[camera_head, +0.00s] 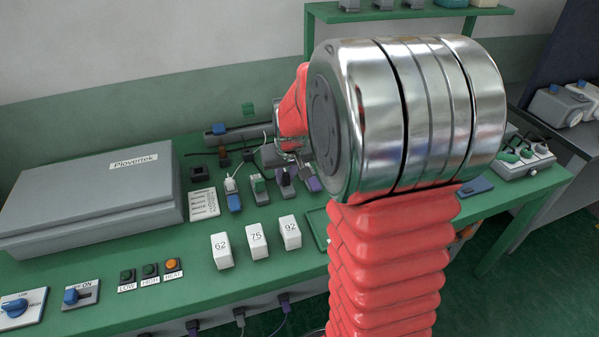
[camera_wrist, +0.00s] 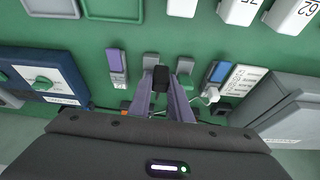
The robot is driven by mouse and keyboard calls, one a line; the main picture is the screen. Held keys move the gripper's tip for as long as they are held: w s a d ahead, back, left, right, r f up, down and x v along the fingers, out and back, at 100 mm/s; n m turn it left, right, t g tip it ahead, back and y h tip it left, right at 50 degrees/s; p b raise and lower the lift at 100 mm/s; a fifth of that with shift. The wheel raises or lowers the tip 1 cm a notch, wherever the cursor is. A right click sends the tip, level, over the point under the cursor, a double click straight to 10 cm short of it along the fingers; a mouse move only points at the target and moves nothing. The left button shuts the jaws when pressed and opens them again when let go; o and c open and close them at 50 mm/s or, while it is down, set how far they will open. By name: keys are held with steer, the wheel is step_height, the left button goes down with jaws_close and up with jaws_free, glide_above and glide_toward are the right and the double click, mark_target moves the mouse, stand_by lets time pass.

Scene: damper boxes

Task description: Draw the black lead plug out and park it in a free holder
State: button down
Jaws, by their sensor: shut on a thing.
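The black lead plug (camera_wrist: 161,79) shows between the two fingers of my gripper (camera_wrist: 164,94) in the wrist view. The fingers are shut on it. It is close to a grey socket block (camera_wrist: 151,59); I cannot tell whether it is still seated there. In the head view the black plug (camera_head: 284,178) is at a grey block, below my gripper (camera_head: 291,150), which my wrist partly hides. Small dark holders (camera_head: 197,174) stand behind the blocks at left; I cannot tell which are free.
A blue block (camera_head: 234,203) with a white plug (camera_head: 230,185), a green plug (camera_head: 257,182) and a purple block (camera_head: 312,184) stand in the row. White numbered blocks (camera_head: 256,242) stand in front. A large grey Plovertek box (camera_head: 85,198) fills the left bench.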

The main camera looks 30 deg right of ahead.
steer(key=w+a+f+n, duration=0.1)
steer(key=w+a+f, duration=0.1)
steer(key=a, duration=0.7)
steer(key=w+a+f+n+y, duration=0.1)
steer(key=w+a+f+n, duration=0.1)
steer(key=a, duration=0.7)
steer(key=shift+a, duration=0.2)
